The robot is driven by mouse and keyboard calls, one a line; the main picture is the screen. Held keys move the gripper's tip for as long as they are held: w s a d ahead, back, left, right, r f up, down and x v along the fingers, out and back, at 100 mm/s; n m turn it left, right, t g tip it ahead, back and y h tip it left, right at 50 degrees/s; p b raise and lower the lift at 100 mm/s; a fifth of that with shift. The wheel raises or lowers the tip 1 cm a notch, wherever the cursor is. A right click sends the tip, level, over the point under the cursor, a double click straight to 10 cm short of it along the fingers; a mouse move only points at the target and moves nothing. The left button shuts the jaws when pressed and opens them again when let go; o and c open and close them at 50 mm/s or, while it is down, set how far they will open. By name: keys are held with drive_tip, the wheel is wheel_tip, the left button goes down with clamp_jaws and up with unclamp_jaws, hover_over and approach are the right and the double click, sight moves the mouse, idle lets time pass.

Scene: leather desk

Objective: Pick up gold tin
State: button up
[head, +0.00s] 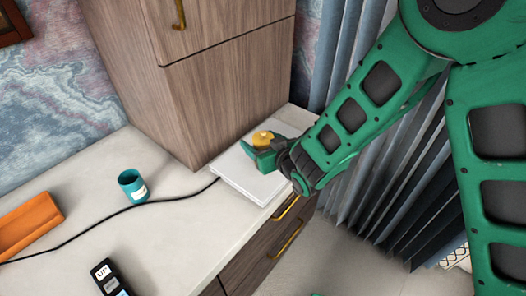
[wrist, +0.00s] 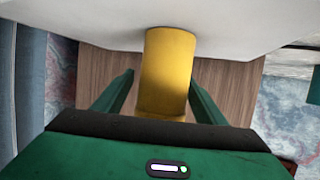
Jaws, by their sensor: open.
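The gold tin (head: 262,138) stands at the back of a white flat box on the desk in the head view, partly hidden by my gripper. In the wrist view the gold tin (wrist: 168,70) is a smooth yellow cylinder between my two fingers. My gripper (head: 252,153) is at the tin, low over the white box. In the wrist view my gripper (wrist: 160,85) has its fingers apart on either side of the tin, with gaps visible, so it is open.
The white box (head: 245,178) lies near the desk's right edge, beside a wooden cabinet (head: 225,90). A teal cup (head: 132,186), a black cable (head: 120,213), an orange tray (head: 28,225) and a black device (head: 108,278) are to the left. The desk's middle is mostly clear.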

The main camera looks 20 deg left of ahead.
drive_tip(key=shift+x, duration=0.85)
drive_tip(key=shift+c, duration=0.2)
drive_tip(key=c, duration=1.1)
